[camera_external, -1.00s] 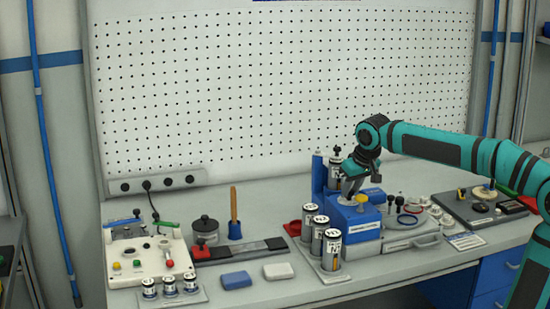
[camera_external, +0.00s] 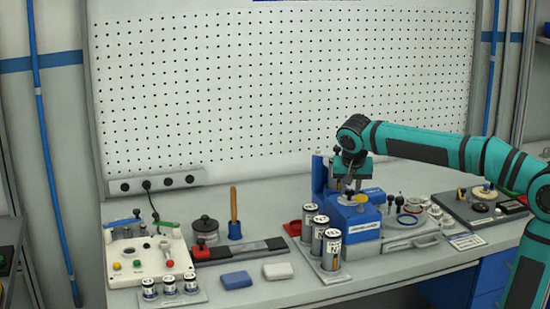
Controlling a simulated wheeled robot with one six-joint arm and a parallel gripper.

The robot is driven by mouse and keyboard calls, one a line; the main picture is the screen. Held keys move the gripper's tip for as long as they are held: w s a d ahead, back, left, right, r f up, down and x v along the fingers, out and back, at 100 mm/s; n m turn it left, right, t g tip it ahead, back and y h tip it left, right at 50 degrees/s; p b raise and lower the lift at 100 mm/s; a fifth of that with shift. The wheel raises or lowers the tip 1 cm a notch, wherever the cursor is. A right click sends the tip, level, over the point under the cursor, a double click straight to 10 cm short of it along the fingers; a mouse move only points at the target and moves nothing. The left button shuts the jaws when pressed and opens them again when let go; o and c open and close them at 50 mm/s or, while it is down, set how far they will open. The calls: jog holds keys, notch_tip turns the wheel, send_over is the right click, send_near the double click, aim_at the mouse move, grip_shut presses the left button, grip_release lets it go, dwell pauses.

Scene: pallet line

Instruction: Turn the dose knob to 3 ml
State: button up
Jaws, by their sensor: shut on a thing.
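The blue dosing machine (camera_external: 360,222) stands on the bench right of the middle, with a tall blue column (camera_external: 318,178) at its back left. My gripper (camera_external: 349,188) points down onto the machine's top and is shut on a small part there, which looks like the dose knob. The fingers mostly hide that part, and its scale and setting are too small to read. A yellow knob (camera_external: 361,198) sticks up just right of my fingertips, apart from them.
Several labelled cylinders (camera_external: 331,250) stand on a tray close in front of the machine. Small black-topped parts and rings (camera_external: 407,219) stand close on the right. The bench front left of the cylinders holds a blue block (camera_external: 235,280) and a white block (camera_external: 278,271).

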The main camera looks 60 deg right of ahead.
dwell(0.4)
jog(key=o, duration=1)
jog(key=v, duration=1.7)
jog(key=shift+a+r, duration=0.1)
jog(key=shift+a, duration=0.1)
jog(key=shift+a, duration=0.1)
jog(key=s+a+f+n+t+y, duration=0.1)
jog(key=s+a+f+n+t, duration=0.1)
jog(key=s+a+n+t, duration=0.2)
jog(key=s+a+f+n+t+y, duration=0.1)
jog(key=s+a+f+n+t, duration=0.2)
jog(key=s+a+n+t, duration=0.2)
jog(key=s+a+f+n+t+y, duration=0.2)
jog(key=s+t, duration=0.4)
jog(key=s, duration=0.3)
jog(key=shift+s+a+f+n+t, duration=0.15)
jog(key=shift+a+f+n, duration=0.2)
jog(key=shift+a+n, duration=0.3)
jog(key=shift+s+a+f+n+t, duration=0.2)
jog(key=shift+a+f+n, duration=0.2)
jog(key=shift+a+n, duration=0.2)
